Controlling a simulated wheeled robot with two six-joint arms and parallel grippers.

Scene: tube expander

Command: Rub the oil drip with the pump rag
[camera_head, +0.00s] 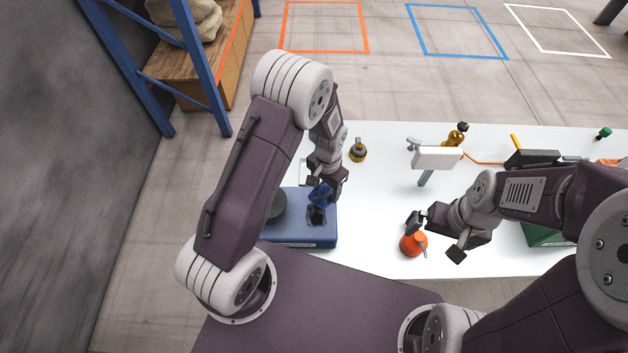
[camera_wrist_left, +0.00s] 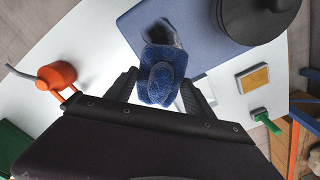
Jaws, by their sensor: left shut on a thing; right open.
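The pump rag is a bunched blue cloth (camera_head: 320,194), seen large in the left wrist view (camera_wrist_left: 161,75). My left gripper (camera_head: 325,181) is shut on it, and its fingers flank the rag in the left wrist view (camera_wrist_left: 161,92). The rag is over the blue pump base (camera_head: 300,236), close to a dark oil drip (camera_head: 317,216). The drip also shows as a dark smear just beyond the rag in the left wrist view (camera_wrist_left: 168,32). I cannot tell whether the rag touches the base. My right gripper (camera_head: 437,240) is open and empty near the orange oil can.
A dark round part (camera_head: 276,206) stands on the pump base, partly hidden by my left arm. An orange oil can (camera_head: 412,244) stands at the white table's (camera_head: 375,215) front edge. The table between is clear.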

